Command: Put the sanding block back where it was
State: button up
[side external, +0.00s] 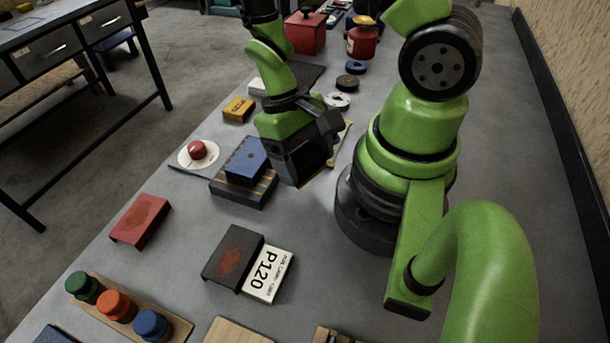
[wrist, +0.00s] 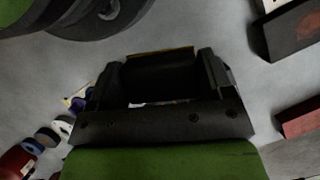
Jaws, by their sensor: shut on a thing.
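My gripper (side external: 303,168) is shut on a dark block (wrist: 160,75) with a thin tan edge, likely the sanding block. It is held above the grey sheet, right of a striped dark pad (side external: 258,195) that bears a blue block (side external: 247,160). My gripper also shows in the wrist view (wrist: 160,80), with the block between its fingers. Its underside and most of its faces are hidden. Another dark block (side external: 232,254) with a reddish smear lies beside a white P120 card (side external: 268,276).
A red block (side external: 140,221) lies at left, with a red button on a white disc (side external: 186,164) behind it. A wooden rack with coloured knobs (side external: 165,320) is at front left. A yellow block (side external: 238,109), tape rolls and a red can (side external: 362,42) stand farther back.

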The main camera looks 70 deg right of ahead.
aim_at(305, 190)
jog(key=shift+f, duration=2.3)
jog(key=shift+f, duration=0.15)
jog(key=o, duration=1)
